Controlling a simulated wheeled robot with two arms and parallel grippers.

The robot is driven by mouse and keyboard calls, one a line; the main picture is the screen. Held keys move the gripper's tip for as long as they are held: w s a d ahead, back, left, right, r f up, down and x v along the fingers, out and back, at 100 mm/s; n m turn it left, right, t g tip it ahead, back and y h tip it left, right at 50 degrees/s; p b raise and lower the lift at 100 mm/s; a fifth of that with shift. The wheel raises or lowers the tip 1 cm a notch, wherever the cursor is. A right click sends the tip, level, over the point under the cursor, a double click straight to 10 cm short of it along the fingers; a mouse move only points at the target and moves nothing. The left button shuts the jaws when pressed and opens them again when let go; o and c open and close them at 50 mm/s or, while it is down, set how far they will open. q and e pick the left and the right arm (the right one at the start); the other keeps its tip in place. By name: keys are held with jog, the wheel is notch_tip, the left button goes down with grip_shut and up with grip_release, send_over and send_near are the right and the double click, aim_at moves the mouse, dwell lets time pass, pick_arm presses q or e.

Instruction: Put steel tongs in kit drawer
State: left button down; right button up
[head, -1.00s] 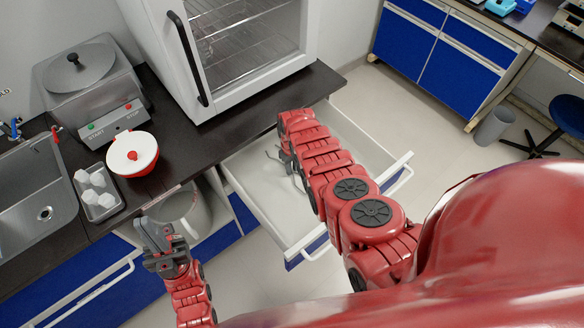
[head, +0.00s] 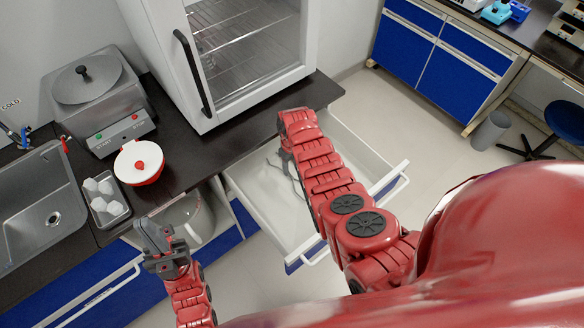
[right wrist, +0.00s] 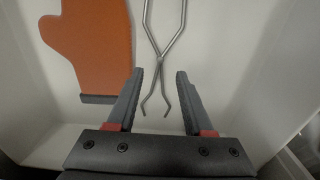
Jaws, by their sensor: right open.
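The steel tongs (right wrist: 163,50) lie on the floor of the open white drawer (right wrist: 215,65) in the right wrist view. Their bent tips point toward my right gripper (right wrist: 157,75), which is open, with the tips showing between its fingers. I cannot tell how high the fingers are above the tongs. In the head view my right arm reaches over the open drawer (head: 258,205) and hides most of the gripper and the tongs. My left gripper (head: 155,232) is left of the drawer, in front of the counter; its jaw opening is unclear.
An orange mitt (right wrist: 95,40) lies in the drawer left of the tongs. A white cabinet with a glass door (head: 240,50) stands on the dark counter behind the drawer.

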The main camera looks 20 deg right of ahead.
aim_at(292, 177)
notch_tip(292, 177, up, 6)
jog(key=b, duration=0.1)
jog(key=shift+r, duration=0.2)
dwell(0.6)
